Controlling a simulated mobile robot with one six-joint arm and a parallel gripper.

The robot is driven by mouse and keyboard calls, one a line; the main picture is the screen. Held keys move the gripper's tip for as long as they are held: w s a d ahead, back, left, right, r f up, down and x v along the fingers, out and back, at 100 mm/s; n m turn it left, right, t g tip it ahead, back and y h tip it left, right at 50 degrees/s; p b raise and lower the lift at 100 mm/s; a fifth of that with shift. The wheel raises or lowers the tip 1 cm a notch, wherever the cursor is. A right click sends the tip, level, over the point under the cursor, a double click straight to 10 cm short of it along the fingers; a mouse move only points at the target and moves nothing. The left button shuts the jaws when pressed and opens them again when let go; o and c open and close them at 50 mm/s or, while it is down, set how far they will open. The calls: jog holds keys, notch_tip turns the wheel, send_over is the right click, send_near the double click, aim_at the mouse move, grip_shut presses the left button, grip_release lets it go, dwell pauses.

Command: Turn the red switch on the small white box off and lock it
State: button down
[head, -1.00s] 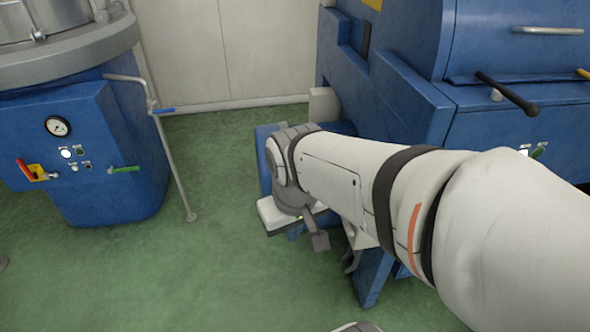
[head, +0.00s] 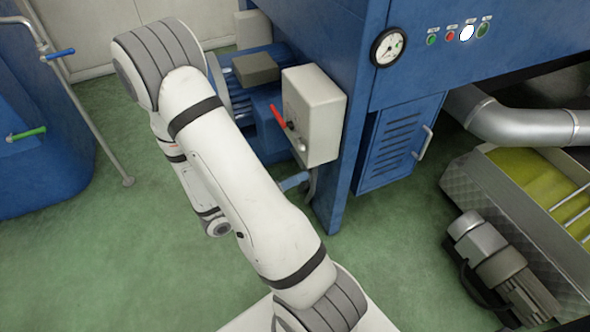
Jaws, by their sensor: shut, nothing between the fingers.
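The small white box (head: 318,112) is mounted on a blue post of the machine, right of the middle in the head view. Its red switch (head: 278,115) is a lever on the left-facing front, slanting up and left from a dark hub. A small pale round part sits below the hub; I cannot tell what it is. No lock can be made out. My arm passes left of the box, apart from it in the picture. My gripper is not visible; the arm's far end is hidden behind its own links.
A blue motor (head: 238,95) with a grey terminal box stands behind the white box. A pressure gauge (head: 388,47) and buttons are on the machine at upper right. A silver pipe (head: 520,122) and a grey motor (head: 490,255) are at right. Green floor is open at left.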

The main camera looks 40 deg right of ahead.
jog(key=w+a+f+n+t+b, duration=0.1)
jog(key=w+f+n+t+b, duration=0.2)
jog(key=f+n+t, duration=0.6)
notch_tip(320, 180, down, 3)
jog(key=w+n, duration=0.1)
jog(key=n, duration=0.1)
jog(key=shift+w+a+n, duration=0.2)
jog(key=shift+a+n, duration=0.05)
jog(key=shift+n, duration=0.15)
jog(key=shift+r, duration=0.1)
jog(key=b, duration=0.3)
send_near(298, 142)
jog(key=s+d, duration=0.3)
jog(key=d, duration=0.2)
jog(key=shift+w+d, duration=0.2)
jog(key=shift+w, duration=0.45)
jog(key=shift+w, duration=0.1)
